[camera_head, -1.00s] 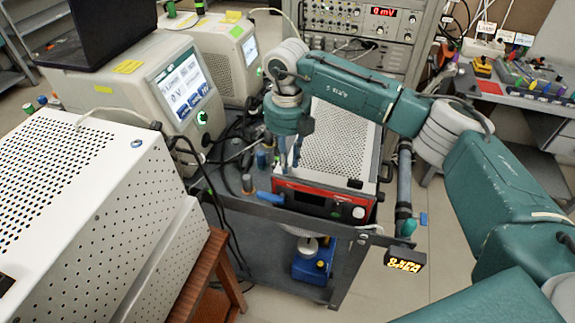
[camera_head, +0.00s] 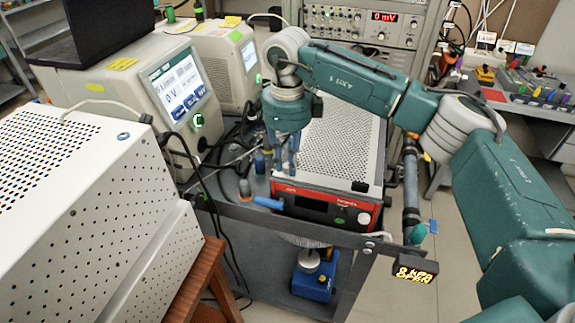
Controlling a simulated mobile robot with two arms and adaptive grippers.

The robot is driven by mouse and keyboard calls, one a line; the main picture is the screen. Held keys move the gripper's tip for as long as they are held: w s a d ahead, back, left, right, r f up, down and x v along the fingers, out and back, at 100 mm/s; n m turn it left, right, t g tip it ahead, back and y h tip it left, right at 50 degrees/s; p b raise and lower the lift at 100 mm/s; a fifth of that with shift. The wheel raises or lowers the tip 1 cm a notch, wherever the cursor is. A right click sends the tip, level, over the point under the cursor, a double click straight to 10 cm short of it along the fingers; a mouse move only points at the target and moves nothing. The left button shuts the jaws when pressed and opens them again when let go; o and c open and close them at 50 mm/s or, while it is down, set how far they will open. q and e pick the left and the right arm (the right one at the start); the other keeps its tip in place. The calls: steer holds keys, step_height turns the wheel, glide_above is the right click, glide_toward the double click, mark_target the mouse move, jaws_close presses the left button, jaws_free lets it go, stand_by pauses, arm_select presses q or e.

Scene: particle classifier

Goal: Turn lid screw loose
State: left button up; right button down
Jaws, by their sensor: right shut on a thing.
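My right arm comes in from the right, and its teal wrist points down. My right gripper (camera_head: 284,164) is at the left end of a white-topped device with a red front (camera_head: 325,205). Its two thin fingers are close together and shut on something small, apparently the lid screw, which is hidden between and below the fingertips. A blue-handled valve or clamp (camera_head: 269,203) lies just in front of the fingers. Another upright blue-topped fitting (camera_head: 260,164) stands just left of them. My left gripper is not in view.
A dark metal cart (camera_head: 300,231) carries the device. A blue unit (camera_head: 314,279) sits on its lower shelf. A white perforated cabinet (camera_head: 100,220) fills the left foreground. Beige instruments (camera_head: 150,95) with cables stand behind. A small lit display (camera_head: 414,268) hangs at the cart's right corner.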

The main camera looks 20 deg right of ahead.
steer(key=n+b, duration=0.1)
steer(key=n, duration=0.2)
steer(key=shift+n, duration=0.4)
steer(key=n+b, duration=0.1)
steer(key=n, duration=0.3)
steer(key=shift+n, duration=0.3)
steer(key=n, duration=0.4)
steer(key=shift+n+b, duration=0.3)
steer(key=shift+n, duration=1.8)
steer(key=c, duration=1.6)
jaws_free()
steer(key=shift+r, duration=0.1)
